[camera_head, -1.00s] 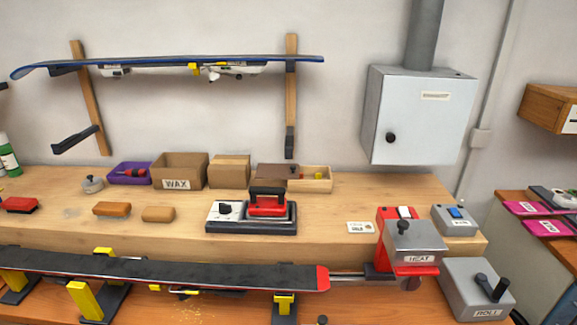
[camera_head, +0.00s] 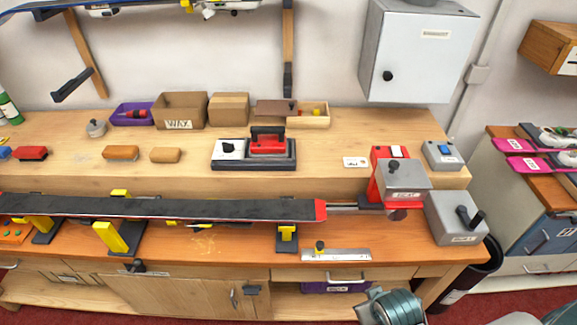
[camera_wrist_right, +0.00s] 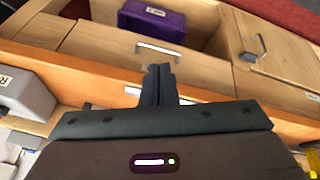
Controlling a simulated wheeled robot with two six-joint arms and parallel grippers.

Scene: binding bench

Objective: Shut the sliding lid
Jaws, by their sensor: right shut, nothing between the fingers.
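The sliding lid (camera_head: 277,107) is a brown panel with a small dark knob. It covers the left part of a small pale wooden box (camera_head: 314,122) at the back of the bench. The right part of the box is uncovered, with something yellow inside. My right gripper (camera_wrist_right: 158,80) is shut and empty in the right wrist view, near the bench's drawer front, well away from the box. In the head view only a teal-grey part of my right arm shows at the bottom edge. My left gripper is not in view.
A waxing iron (camera_head: 268,143) on its base stands in front of the box. Cardboard boxes (camera_head: 180,109) stand to its left. A ski (camera_head: 160,208) lies along the bench front. A red heat unit (camera_head: 385,180) is at right. Bench top right of the box is mostly clear.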

